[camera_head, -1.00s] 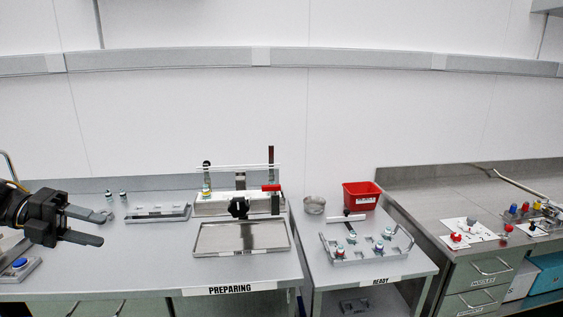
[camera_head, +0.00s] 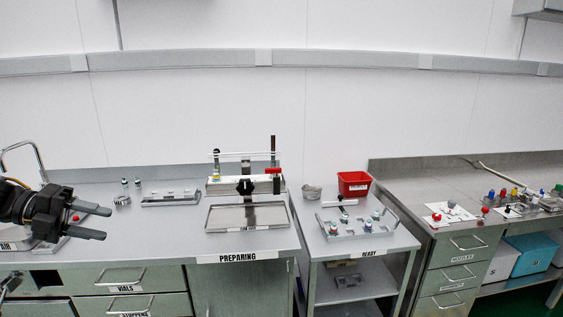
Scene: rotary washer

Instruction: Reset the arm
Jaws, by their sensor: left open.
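My left gripper (camera_head: 98,222) comes in from the left edge in the head view. Its two dark fingers point right and are spread apart with nothing between them. It hangs over the left part of the bench marked PREPARING (camera_head: 160,232), left of the metal tray, and touches nothing that I can make out. My right gripper is not in the head view.
A metal tray (camera_head: 245,216) lies before a clamp-like device (camera_head: 245,184). A vial rack (camera_head: 170,197) stands left of it. The READY cart (camera_head: 318,240) holds a rack (camera_head: 352,227) and a red bin (camera_head: 353,184). A right counter (camera_head: 450,180) carries coloured small parts.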

